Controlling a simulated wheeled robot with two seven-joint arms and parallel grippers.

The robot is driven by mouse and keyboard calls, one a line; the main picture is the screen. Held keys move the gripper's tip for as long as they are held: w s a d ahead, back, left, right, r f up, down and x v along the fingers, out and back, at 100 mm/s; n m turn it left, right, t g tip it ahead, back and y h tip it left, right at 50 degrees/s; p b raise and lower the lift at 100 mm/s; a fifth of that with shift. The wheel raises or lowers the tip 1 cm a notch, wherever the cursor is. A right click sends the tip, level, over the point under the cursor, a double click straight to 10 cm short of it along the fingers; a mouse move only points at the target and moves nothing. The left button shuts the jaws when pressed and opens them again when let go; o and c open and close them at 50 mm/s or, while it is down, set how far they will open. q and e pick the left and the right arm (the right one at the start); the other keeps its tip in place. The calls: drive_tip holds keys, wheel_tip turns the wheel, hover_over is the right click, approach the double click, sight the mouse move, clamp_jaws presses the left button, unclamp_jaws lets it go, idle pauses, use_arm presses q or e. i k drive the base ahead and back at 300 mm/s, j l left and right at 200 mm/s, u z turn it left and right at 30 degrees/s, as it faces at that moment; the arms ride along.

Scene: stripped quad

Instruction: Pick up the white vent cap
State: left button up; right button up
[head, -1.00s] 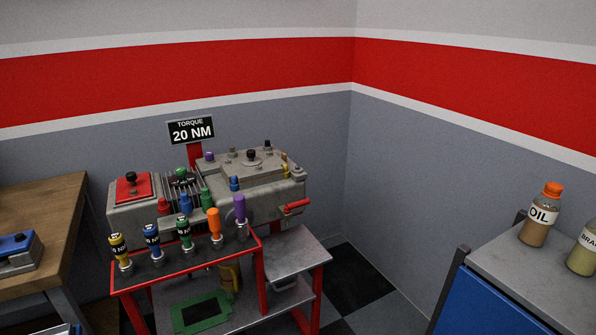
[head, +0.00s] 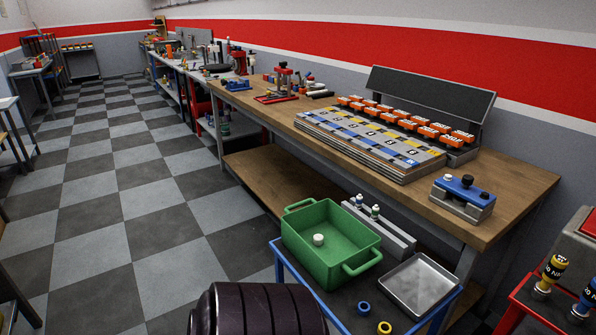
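A small white cap (head: 318,239) shows inside a green tub (head: 350,224) with two handles. It looks like the vent cap and lies apart from the tub's walls. The tub sits on a low blue-framed cart (head: 297,282) in front of the wooden bench. Neither of my grippers is in view.
A metal tray (head: 419,284), a blue ring (head: 363,308) and a yellow ring (head: 384,327) lie beside the tub. A grey rack (head: 398,237) stands behind it. A dark ribbed rounded object (head: 262,311) fills the bottom edge. The checkered floor (head: 130,215) at left is open.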

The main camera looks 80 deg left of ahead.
sight(318, 238)
drive_tip(key=j+u, duration=0.15)
drive_tip(key=u, duration=0.3)
drive_tip(key=j+u, duration=0.2)
drive_tip(key=u, duration=0.25)
drive_tip(key=j+u, duration=0.2)
drive_tip(key=u, duration=0.25)
drive_tip(key=j+u, duration=0.15)
drive_tip(key=u, duration=0.25)
